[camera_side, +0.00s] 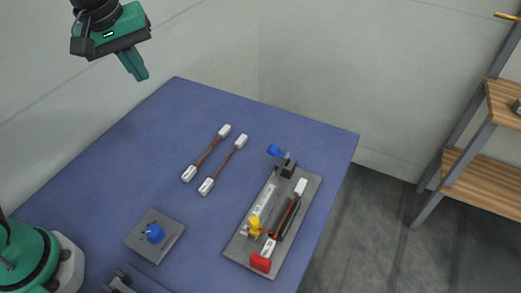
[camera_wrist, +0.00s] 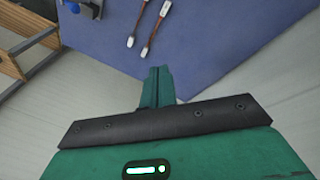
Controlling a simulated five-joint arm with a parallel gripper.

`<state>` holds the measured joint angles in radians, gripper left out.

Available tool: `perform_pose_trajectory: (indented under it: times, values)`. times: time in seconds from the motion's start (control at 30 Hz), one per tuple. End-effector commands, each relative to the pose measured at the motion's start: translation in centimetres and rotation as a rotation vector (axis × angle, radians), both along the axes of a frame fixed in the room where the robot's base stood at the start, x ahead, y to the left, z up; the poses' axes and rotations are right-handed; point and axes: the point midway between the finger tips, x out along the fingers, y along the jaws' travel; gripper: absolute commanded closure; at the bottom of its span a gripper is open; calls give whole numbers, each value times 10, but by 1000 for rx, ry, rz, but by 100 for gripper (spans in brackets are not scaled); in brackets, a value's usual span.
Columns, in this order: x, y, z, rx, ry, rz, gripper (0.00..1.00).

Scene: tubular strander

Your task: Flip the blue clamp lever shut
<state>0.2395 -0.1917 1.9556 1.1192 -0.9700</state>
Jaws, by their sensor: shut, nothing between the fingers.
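The lever with a blue tip (camera_side: 276,150) sticks out to the upper left from a black clamp block (camera_side: 287,168) at the far end of a grey base plate (camera_side: 240,246). In the wrist view a blue piece (camera_wrist: 73,7) shows at the top left edge, cut off by the frame. My gripper (camera_side: 141,76) is shut and empty, high above the table's far left side and well apart from the lever. Its closed fingers also show in the wrist view (camera_wrist: 158,72).
The base plate also carries a yellow part (camera_side: 254,226), a red part (camera_side: 261,263) and a white-ended brown cable. Two similar cables (camera_side: 207,158) (camera_side: 226,165) lie on the blue table (camera_side: 110,170). A separate plate holds a blue knob (camera_side: 155,233). Wooden shelves (camera_side: 480,185) stand right.

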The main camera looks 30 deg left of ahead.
Motion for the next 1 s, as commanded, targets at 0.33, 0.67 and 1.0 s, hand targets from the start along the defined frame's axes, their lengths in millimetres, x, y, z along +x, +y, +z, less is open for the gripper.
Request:
perform_pose_trajectory:
  times: [0.33, 0.67, 1.0]
  values:
    - [41, -47, -6, -47, 102, 248, 100]
    - [73, -96, -22, -61, 186, 494, 100]
    - [94, -147, -46, -50, 248, 733, 100]
